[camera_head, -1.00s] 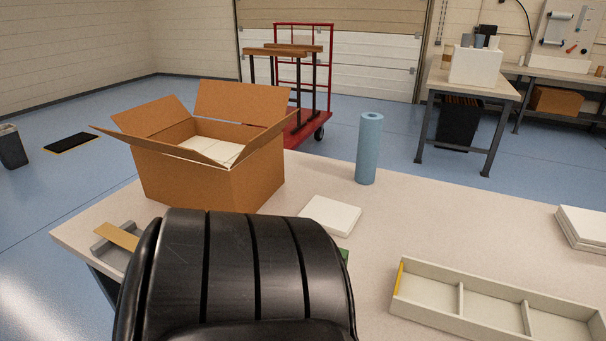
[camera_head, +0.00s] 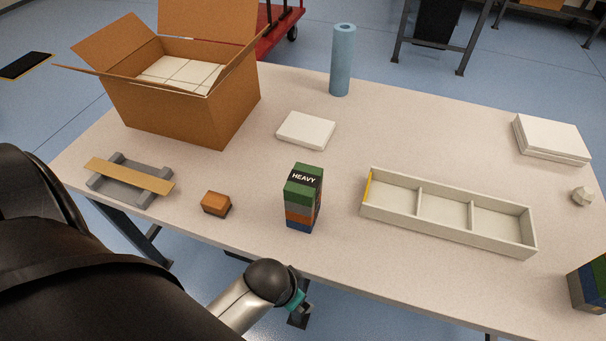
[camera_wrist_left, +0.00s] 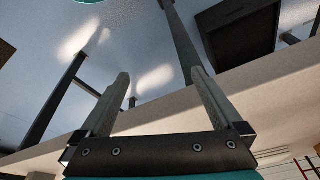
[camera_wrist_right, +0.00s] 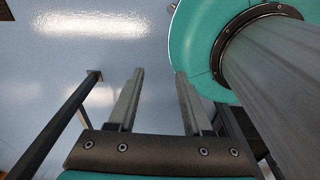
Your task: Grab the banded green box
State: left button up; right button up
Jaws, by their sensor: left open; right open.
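A banded box (camera_head: 303,197) with a green top and a black "HEAVY" label stands upright on the table in the head view, with grey, orange and blue bands below the green. A second banded box (camera_head: 590,285) is cut off by the right edge; its top looks green. My left gripper (camera_wrist_left: 160,73) is open and empty in its wrist view, below the table edge. My right gripper (camera_wrist_right: 160,73) is open and empty in its wrist view, over the floor. Neither gripper's fingers show clearly in the head view.
Near the banded box are a small orange block (camera_head: 216,203), a white divided tray (camera_head: 448,226) and a flat white box (camera_head: 306,130). An open carton (camera_head: 175,112), a blue roll (camera_head: 342,60), a grey stand (camera_head: 131,180) and white slabs (camera_head: 551,139) stand farther off.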

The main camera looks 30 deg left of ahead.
pick_arm(q)
notch_tip(320, 180, up, 12)
jog(key=p, duration=0.2)
jog(key=w+d+r+m+t, duration=0.2)
jog(key=w+r+m+t, duration=0.2)
jog(key=w+r+t, duration=1.45)
jog(key=w+d+r+m+g+h, duration=0.1)
jog(key=w+d+r+m+h, duration=0.1)
jog(key=d+r+m+h, duration=0.45)
jog(key=w+d+r+m+g+h, duration=0.1)
jog(key=d+r+m+h, duration=0.15)
jog(key=r+h, duration=0.45)
jog(key=s+d+r+m+g+h, duration=0.3)
jog(key=s+d+m+g+h, duration=0.3)
jog(key=m+g, duration=0.65)
jog(key=m+g+y+p, duration=0.1)
jog(key=m+g+y, duration=0.55)
jog(key=y, duration=1.35)
send_over(304, 178)
notch_tip(304, 178, down, 16)
jog(key=shift+n+g, duration=0.3)
jog(key=shift+g, duration=0.05)
notch_tip(304, 178, down, 9)
jog(key=shift+a+r, duration=0.15)
jog(key=shift+f, duration=3.05)
pick_arm(e)
jog(key=r, duration=0.1)
jog(key=s+r, duration=0.1)
jog(key=r, duration=0.1)
jog(key=shift+a, duration=0.2)
